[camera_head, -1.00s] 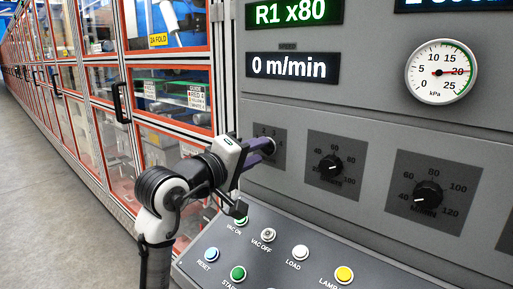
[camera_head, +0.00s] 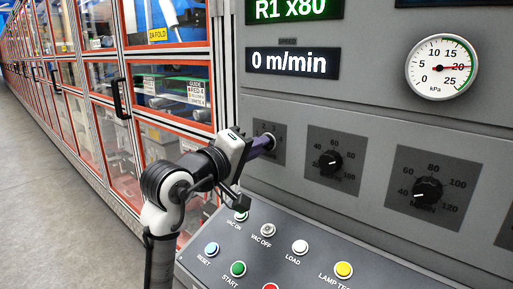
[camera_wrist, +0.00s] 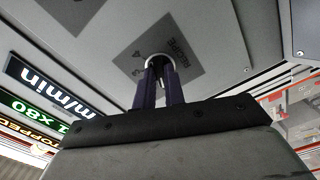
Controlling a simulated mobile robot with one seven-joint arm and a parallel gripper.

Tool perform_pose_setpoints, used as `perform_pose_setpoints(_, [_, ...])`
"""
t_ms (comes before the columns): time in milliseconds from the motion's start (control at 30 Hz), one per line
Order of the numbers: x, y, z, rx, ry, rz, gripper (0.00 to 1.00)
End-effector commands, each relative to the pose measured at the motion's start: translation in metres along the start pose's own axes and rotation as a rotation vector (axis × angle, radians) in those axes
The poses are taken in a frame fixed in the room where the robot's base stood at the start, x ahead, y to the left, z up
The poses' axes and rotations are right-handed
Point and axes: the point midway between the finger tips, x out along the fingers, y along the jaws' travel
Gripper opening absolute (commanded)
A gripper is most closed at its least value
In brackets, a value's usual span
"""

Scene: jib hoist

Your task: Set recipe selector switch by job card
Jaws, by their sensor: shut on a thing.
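The recipe selector switch is a small round knob (camera_wrist: 160,62) on a dark square plate (camera_wrist: 185,48) marked RECIPE in the wrist view. In the head view its plate (camera_head: 278,152) is the leftmost of the dials, partly hidden by my gripper (camera_head: 266,143). My gripper's two dark purple fingers (camera_wrist: 161,75) are shut on the knob, one on each side. The knob's pointer is hidden, so its setting cannot be read. The display above (camera_head: 295,9) reads R1 x80. No card labelled as a job card can be made out.
Two more dials (camera_head: 331,162) (camera_head: 428,190) sit right of the switch. A sloped button panel (camera_head: 318,262) juts out below. Above are a 0 m/min display (camera_head: 293,62) and a pressure gauge (camera_head: 442,67). Red-framed guard doors (camera_head: 170,95) stand left, one bearing a printed guide card (camera_head: 197,92).

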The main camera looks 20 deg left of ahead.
Motion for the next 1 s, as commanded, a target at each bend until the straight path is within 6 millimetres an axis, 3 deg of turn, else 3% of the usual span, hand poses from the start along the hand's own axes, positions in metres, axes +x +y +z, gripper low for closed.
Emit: perform_pose_setpoints(1000, [-0.0003, -0.0022, 0.0003, 0.684, -0.001, -0.001, 0.00])
